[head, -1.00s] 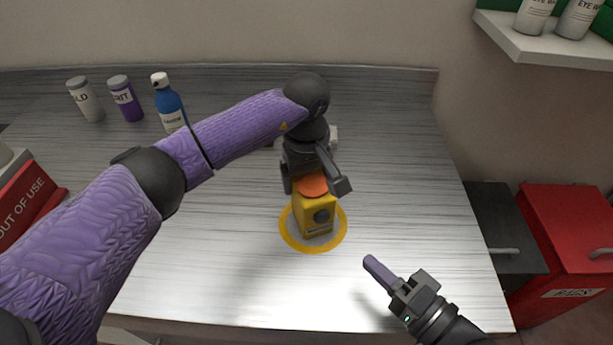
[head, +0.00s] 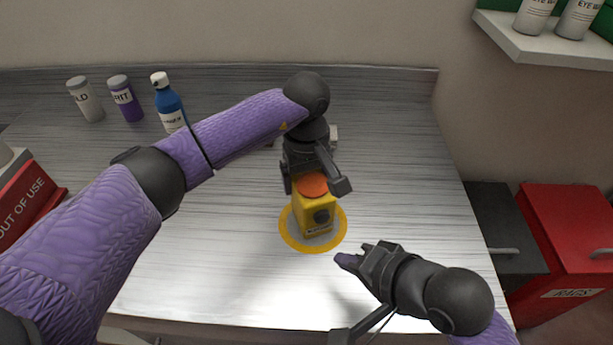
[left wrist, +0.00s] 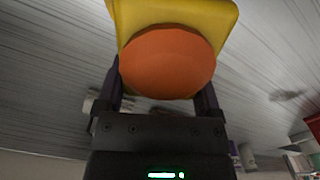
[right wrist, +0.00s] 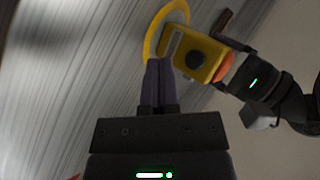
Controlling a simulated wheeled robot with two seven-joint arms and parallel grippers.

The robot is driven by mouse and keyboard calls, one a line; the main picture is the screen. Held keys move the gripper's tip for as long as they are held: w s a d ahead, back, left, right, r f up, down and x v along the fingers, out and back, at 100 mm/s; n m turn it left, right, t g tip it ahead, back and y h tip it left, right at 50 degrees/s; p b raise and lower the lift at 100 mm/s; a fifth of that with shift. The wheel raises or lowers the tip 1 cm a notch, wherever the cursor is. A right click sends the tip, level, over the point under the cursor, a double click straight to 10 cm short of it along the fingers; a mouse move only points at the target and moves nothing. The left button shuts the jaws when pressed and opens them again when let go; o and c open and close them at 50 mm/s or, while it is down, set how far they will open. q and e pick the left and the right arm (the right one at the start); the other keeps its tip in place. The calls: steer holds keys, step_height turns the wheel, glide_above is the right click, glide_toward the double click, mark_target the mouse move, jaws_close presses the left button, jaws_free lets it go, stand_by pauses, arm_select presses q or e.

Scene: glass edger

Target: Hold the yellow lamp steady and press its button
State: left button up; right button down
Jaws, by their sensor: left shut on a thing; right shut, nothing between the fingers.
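The yellow lamp (head: 314,215) stands upright inside a yellow ring (head: 286,238) on the bench, with an orange dome (head: 313,186) on top and a dark round button (head: 321,216) on its front. My left gripper (head: 318,184) is shut on the lamp from above; the left wrist view shows its fingers either side of the orange dome (left wrist: 167,62). My right gripper (head: 345,260) is shut and empty, in front of the lamp and slightly right. In the right wrist view its fingertips (right wrist: 158,62) point toward the lamp's button face (right wrist: 194,58), and a gap to the button shows in the head view.
A white bottle (head: 86,100), a purple bottle (head: 125,100) and a blue bottle (head: 168,105) stand at the back left. A red "out of use" box (head: 28,205) sits at the left edge. A red bin (head: 570,240) is right of the bench. The bench right of the lamp is clear.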

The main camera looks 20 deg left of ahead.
mark_target(321, 224)
steer(key=shift+w+a, duration=0.85)
steer(key=shift+w, duration=0.25)
steer(key=shift+w+a, duration=0.85)
steer(key=shift+w, duration=0.25)
steer(key=shift+w+a, duration=0.1)
steer(key=shift+w+a, duration=0.2)
steer(key=shift+w, duration=0.05)
steer(key=shift+s+d, duration=0.35)
steer(key=shift+s, duration=0.05)
